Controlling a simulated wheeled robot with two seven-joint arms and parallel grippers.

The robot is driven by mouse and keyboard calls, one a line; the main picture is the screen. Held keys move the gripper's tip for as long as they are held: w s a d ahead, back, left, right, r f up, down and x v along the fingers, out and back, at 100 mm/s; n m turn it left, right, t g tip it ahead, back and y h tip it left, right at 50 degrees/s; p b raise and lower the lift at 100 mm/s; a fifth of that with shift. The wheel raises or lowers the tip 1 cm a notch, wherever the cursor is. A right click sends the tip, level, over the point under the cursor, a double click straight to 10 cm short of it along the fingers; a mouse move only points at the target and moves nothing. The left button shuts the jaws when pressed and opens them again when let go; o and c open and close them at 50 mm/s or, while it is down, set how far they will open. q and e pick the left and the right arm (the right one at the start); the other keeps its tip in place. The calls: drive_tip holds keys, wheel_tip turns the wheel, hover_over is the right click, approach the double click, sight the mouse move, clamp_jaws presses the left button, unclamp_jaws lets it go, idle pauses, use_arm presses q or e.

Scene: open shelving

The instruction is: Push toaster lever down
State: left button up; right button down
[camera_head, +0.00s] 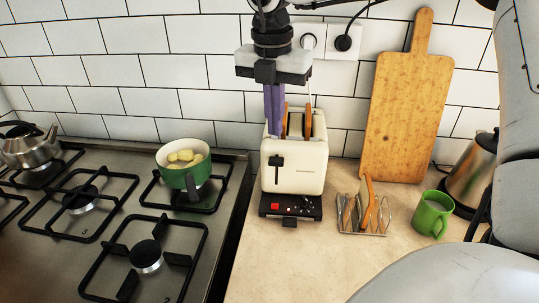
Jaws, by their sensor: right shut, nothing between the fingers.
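A cream toaster (296,158) stands on the counter with brown slices of bread showing in its top slots. Its front has a black vertical slot with a dark lever (276,161), which sits near the top of the slot. A black base panel with a red button is below. My right gripper (273,134) comes from above, with its purple fingers shut and empty, pointing down at the toaster's upper left part, above the lever. I cannot tell whether the fingertips touch the toaster. They hide part of its top. My left gripper is not in view.
A gas hob (110,262) with a green pot (184,176) and a kettle (28,148) is on the left. A toast rack (362,226), green mug (432,214), metal jug (472,172) and wooden board (405,115) are on the right. Counter (285,270) before the toaster is clear.

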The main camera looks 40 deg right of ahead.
drive_tip(key=b, duration=0.2)
hover_over(276, 161)
drive_tip(key=f, duration=0.5)
drive_tip(key=shift+s+a+f, duration=0.1)
drive_tip(key=shift+a, duration=0.2)
drive_tip(key=shift+d+f, duration=0.1)
drive_tip(key=shift+f, duration=0.8)
